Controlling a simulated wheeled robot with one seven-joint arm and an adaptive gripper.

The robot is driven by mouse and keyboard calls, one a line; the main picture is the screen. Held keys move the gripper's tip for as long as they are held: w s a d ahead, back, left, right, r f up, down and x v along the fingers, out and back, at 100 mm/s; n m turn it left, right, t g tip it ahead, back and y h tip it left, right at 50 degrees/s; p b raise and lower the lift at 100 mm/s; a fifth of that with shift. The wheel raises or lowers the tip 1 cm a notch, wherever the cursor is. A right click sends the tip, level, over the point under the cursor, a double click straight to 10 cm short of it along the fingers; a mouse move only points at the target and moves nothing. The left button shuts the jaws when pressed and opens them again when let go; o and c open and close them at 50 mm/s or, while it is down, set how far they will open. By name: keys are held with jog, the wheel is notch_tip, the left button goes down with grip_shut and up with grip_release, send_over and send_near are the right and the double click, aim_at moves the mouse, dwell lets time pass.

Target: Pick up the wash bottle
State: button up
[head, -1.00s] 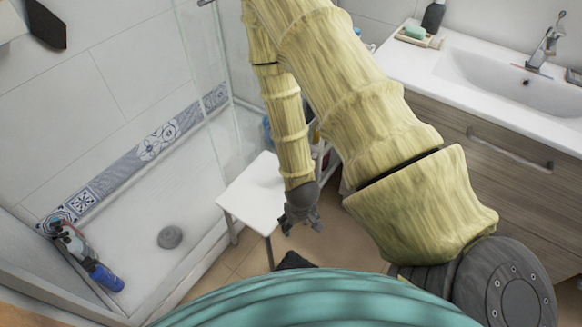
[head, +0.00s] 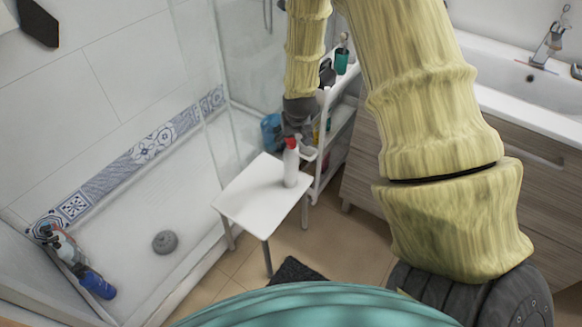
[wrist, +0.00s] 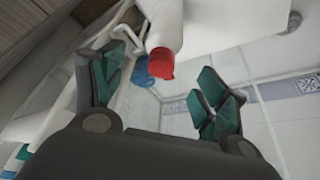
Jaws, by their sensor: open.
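The wash bottle (head: 291,167), white with a red cap, stands upright on a small white stool (head: 250,195) in the head view. In the wrist view the bottle (wrist: 165,25) shows at the top centre, its red cap pointing towards me. My gripper (head: 299,138) is just above and behind the cap in the head view. In the wrist view its fingers with green pads are spread wide, left and right of the cap. My gripper (wrist: 158,85) is open and empty. I cannot tell whether it touches the bottle.
A white shelf cart (head: 338,125) with a green cup (head: 342,61) and other items stands behind the stool at right. A blue container (head: 271,131) is behind the stool. The sink cabinet (head: 545,165) is at right, and the shower tray (head: 165,205) at left.

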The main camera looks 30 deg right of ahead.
aim_at(290, 146)
jog(key=shift+x, duration=4.15)
jog(key=shift+a, duration=0.1)
grip_shut()
